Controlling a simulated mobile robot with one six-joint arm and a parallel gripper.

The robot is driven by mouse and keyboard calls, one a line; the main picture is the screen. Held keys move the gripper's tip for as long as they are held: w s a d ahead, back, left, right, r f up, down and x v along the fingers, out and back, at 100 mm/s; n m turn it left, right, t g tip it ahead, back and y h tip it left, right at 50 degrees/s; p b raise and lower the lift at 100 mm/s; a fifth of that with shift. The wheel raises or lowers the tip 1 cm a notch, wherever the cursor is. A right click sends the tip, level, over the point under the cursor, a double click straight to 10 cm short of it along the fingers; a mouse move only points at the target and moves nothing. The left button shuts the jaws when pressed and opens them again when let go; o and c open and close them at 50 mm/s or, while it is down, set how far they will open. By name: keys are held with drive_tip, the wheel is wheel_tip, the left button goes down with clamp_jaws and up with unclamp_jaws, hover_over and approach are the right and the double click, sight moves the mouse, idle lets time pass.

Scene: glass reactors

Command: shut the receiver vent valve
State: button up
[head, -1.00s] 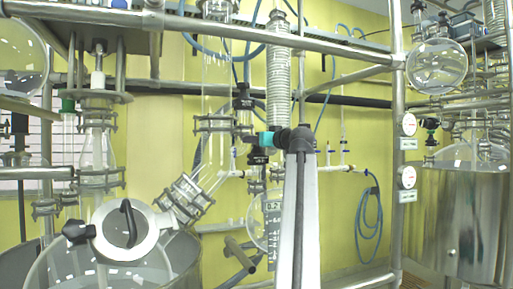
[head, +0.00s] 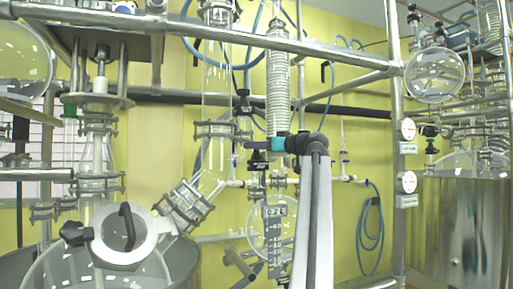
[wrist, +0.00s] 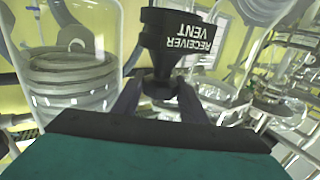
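The receiver vent valve (wrist: 162,82) shows in the wrist view as a black stem and collar under a wide black label plate (wrist: 178,40) reading "RECEIVER VENT", upside down in the picture. My gripper (wrist: 161,92) has one dark finger on each side of the stem. The fingertips come close to the collar, but I cannot tell whether they press on it. In the head view my gripper (head: 254,146) points left from its teal part, among dark fittings by the glass column. The valve is hard to single out there.
A wide glass tube (head: 217,85) stands just left of my gripper, and a coiled condenser (head: 278,85) rises behind it. A steel rail (head: 230,32) crosses above. A scaled glass receiver (head: 262,230) hangs below. A steel vessel (head: 465,230) stands at right.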

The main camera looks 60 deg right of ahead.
drive_tip(key=c, duration=0.4)
drive_tip(key=shift+o, duration=0.2)
drive_tip(key=shift+a, duration=0.1)
drive_tip(key=shift+m+h+p, duration=0.45)
drive_tip(key=shift+m+h, duration=0.15)
drive_tip(key=shift+h, duration=0.3)
drive_tip(key=shift+m+g+h+p, duration=0.9)
drive_tip(key=shift+m+h+p, duration=0.3)
drive_tip(key=shift+h, duration=0.6)
drive_tip(key=shift+s+r+m+g+h+p, duration=0.1)
drive_tip(key=shift+m+g+h+p, duration=0.45)
drive_tip(key=shift+h+p, duration=0.25)
drive_tip(key=shift+m+g+h+p, duration=0.25)
drive_tip(key=shift+m+h+p, duration=0.3)
drive_tip(key=shift+p, duration=0.25)
drive_tip(key=m+g+h+p, duration=0.1)
drive_tip(key=p, duration=0.1)
drive_tip(key=m+g+h+p, duration=0.1)
drive_tip(key=h+p, duration=0.1)
drive_tip(key=p, duration=0.1)
drive_tip(key=shift+r+g, duration=0.2)
drive_tip(key=shift+g, duration=0.2)
drive_tip(key=shift+m, duration=0.3)
